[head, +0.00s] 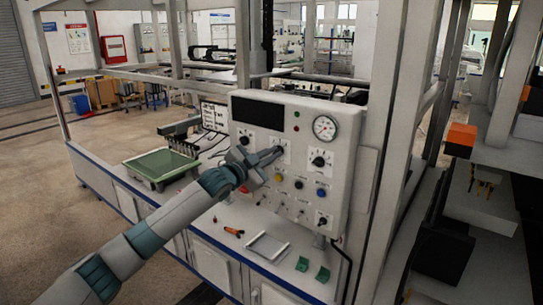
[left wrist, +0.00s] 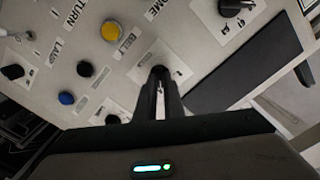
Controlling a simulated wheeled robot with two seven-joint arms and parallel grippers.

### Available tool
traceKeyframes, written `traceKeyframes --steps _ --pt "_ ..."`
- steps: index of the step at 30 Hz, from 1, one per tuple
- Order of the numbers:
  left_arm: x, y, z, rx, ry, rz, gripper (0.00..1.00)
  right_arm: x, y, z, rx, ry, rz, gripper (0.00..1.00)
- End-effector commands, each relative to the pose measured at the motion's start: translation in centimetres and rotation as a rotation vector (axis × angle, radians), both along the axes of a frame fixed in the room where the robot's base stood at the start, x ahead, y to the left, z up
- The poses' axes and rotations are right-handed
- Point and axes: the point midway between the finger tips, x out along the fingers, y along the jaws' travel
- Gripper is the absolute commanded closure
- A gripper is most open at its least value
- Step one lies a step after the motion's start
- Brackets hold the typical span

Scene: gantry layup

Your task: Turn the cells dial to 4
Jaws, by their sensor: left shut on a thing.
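The grey control panel (head: 300,205) carries several dials and buttons. My left gripper (head: 277,152) reaches its upper middle, and its fingers (left wrist: 160,92) are shut on a black dial knob (left wrist: 158,72) there. The fingers and hand cover much of this knob and its scale, so I cannot read its label or setting. Another black dial (head: 319,161) sits to its right, and one (head: 245,140) to its left, which also shows in the left wrist view (left wrist: 235,5). My right gripper is not in view.
Below the held dial are a yellow button (head: 278,178) and a blue button (head: 321,192). A gauge (head: 325,127) is at upper right. A green tray (head: 160,165), pliers (head: 234,232) and a pale tray (head: 267,247) lie on the bench. A frame post (head: 385,150) stands close right.

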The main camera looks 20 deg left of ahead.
Motion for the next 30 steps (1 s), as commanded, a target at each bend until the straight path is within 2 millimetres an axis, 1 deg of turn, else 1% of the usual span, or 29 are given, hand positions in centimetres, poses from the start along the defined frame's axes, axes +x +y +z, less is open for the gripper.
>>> traceKeyframes --steps 3,8,22,23,24,25,30 --pt "-0.01 -0.02 0.05 0.059 -0.022 0.0 1.0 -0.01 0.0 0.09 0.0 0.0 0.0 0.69" --pt "0.0 -0.04 0.02 0.109 -0.04 0.0 1.0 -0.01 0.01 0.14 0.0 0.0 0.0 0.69" --pt "-0.01 -0.07 -0.04 0.128 -0.046 0.0 1.0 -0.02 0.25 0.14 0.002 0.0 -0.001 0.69" --pt "-0.01 -0.07 -0.04 0.128 -0.046 0.0 0.87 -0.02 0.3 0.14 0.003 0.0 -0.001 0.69" --pt "-0.01 -0.07 -0.04 0.128 -0.046 0.0 0.77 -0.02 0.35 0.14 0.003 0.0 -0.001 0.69" --pt "-0.01 -0.07 -0.06 0.128 -0.046 0.0 0.73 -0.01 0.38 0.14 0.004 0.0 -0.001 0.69" --pt "-0.01 -0.06 -0.05 0.127 -0.046 0.0 0.73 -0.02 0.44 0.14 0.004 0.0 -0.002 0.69"
